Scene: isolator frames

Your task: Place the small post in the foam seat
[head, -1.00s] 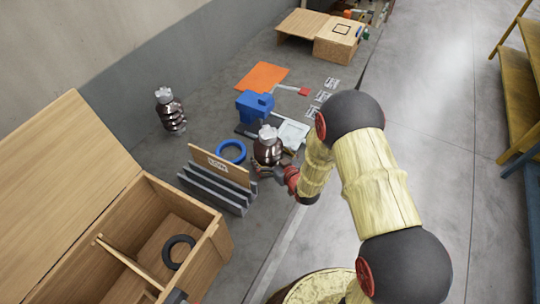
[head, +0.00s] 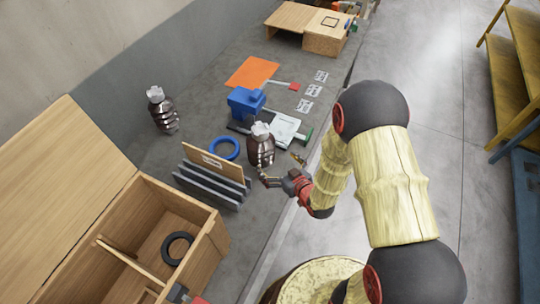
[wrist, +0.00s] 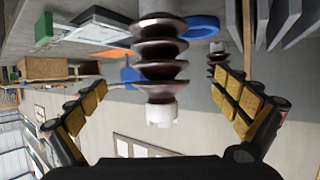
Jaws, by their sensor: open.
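Two brown ribbed posts with white-grey caps stand upright on the grey bench. The near post (head: 261,150) is just beyond my gripper (head: 281,169); the other post (head: 162,112) is at the left by the wall. They look alike, and I cannot tell which is the small one. In the wrist view the near post (wrist: 160,68) hangs inverted between the spread fingers of my gripper (wrist: 163,82), with gaps on both sides. The far post (wrist: 217,66) shows behind the right finger. My gripper is open and empty. I cannot identify the foam seat for certain.
Grey upright slabs (head: 208,187) with a labelled wooden board (head: 214,163) stand left of my gripper. An open wooden crate (head: 205,248) holds a black ring (head: 177,248). A blue ring (head: 224,148), blue device (head: 246,102) and orange sheet (head: 252,72) lie around.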

